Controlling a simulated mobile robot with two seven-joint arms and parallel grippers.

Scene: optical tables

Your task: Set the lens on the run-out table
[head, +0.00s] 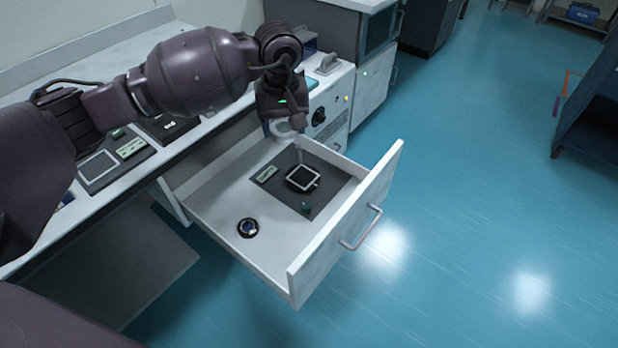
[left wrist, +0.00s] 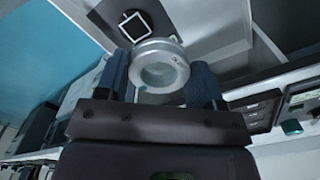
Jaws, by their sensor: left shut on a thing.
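My left gripper (head: 283,128) is shut on a silvery ring-shaped piece, which looks like the lens in its mount (left wrist: 160,70). In the left wrist view the ring sits between the two blue-grey fingers. The gripper is above the back of an open white drawer (head: 205,202), and the ring is partly hidden in the head view. In the drawer lies a dark mat (head: 325,196) with a white-framed black square (head: 303,178), apart from the ring. I cannot tell for certain which surface is the run-out table. My right gripper is not in view.
A dark round piece with a bluish centre (head: 248,228) lies in the drawer's near part. The mat also bears a small pale plate (head: 266,174) and a green knob (head: 306,206). The drawer front has a handle (head: 361,228). A grey plate with a pale square (head: 98,168) is on the bench.

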